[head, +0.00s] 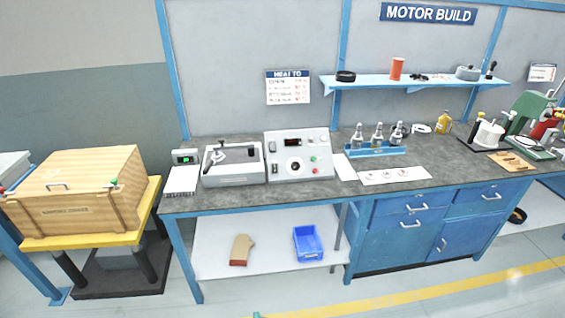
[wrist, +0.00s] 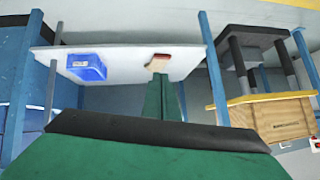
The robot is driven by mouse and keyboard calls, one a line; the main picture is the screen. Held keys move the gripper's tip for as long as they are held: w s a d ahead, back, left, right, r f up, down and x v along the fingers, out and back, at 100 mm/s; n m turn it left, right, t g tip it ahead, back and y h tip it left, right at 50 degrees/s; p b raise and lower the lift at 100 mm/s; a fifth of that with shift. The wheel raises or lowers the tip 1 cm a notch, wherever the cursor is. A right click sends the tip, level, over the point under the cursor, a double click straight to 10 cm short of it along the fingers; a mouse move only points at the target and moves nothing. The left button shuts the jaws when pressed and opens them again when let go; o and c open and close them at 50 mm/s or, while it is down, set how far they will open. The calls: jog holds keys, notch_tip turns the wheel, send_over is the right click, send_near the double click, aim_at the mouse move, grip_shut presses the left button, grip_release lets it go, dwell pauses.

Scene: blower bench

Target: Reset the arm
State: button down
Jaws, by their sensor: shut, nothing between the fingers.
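My gripper (wrist: 166,92) shows in the wrist view as green fingers reaching up from a dark bar and a broad green body. The fingers are together with nothing between them. They point toward the white lower shelf (wrist: 120,62) of the bench, and a tan and red mitt (wrist: 158,63) appears just past their tips. The distance between tips and mitt cannot be told. The wrist picture shows the scene upside down. In the head view the gripper cannot be made out; only a small green bit shows at the bottom edge.
The bench (head: 330,180) holds a control box (head: 298,155), a grey device (head: 232,163) and a blue bottle rack (head: 375,151). A blue bin (head: 308,243) sits on the lower shelf. A wooden crate (head: 75,190) stands on a yellow-topped cart at left. The floor in front is clear.

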jog(key=s+d+r+m+t+h, duration=0.1)
jog(key=s+d+r+t, duration=0.2)
jog(key=s, duration=1)
jog(key=s+d+r+h, duration=0.2)
jog(key=s+d+r, duration=0.25)
jog(key=s, duration=0.85)
jog(key=s+d+r+t, duration=0.1)
jog(key=s+r, duration=0.6)
jog(key=r, duration=0.4)
jog(key=s+d+r+t, duration=0.1)
jog(key=s+r+t, duration=0.1)
jog(key=s+r, duration=0.5)
notch_tip(320, 180, up, 5)
jog(key=shift+s+f, duration=0.2)
jog(key=shift+s, duration=0.2)
